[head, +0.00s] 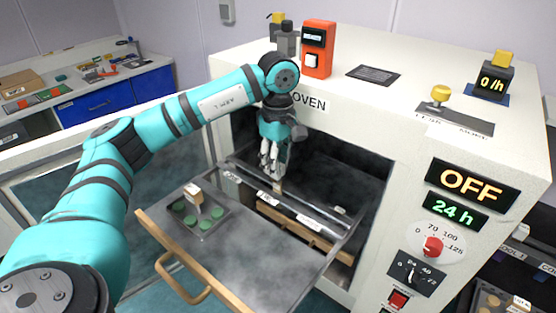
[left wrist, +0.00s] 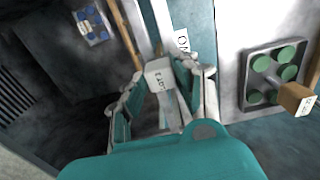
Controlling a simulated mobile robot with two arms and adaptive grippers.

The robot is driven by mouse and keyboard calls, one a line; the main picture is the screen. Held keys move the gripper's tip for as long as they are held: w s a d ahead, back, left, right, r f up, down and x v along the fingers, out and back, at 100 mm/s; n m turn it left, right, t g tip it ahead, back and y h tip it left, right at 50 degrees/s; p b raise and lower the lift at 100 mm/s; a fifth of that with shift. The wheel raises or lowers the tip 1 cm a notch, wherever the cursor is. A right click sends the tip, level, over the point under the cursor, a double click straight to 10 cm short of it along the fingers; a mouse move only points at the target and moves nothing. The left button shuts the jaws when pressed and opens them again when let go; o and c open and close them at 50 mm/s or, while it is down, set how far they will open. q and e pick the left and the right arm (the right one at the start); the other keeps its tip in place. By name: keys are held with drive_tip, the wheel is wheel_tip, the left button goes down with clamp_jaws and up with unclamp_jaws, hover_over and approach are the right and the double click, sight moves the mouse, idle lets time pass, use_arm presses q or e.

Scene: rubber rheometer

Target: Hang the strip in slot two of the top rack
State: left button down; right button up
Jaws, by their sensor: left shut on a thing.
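My left gripper (head: 275,165) points down inside the oven opening, above the grey top rack (head: 325,207). It is shut on a pale strip (head: 278,187), of which only a small part shows below the fingers. In the left wrist view the strip's white labelled end (left wrist: 159,74) sits between the two fingers; its label is too small to read. The rack has several white labels along its front; I cannot read which slot is two. The strip is close to the rack, but I cannot tell whether it touches. My right gripper is not in view.
The oven door (head: 230,260) is lowered, with a wooden-edged handle. On it stands a tray (head: 205,235) of green discs with a labelled block (head: 193,192). A wooden bar (head: 300,233) lies below the rack.

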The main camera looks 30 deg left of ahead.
use_arm(q)
drive_tip(key=shift+f+b, duration=1.15)
drive_tip(key=shift+f, duration=0.65)
drive_tip(key=c, duration=0.9)
unclamp_jaws()
drive_tip(key=shift+r, duration=0.1)
wheel_tip(320, 180, up, 6)
drive_tip(key=p, duration=0.4)
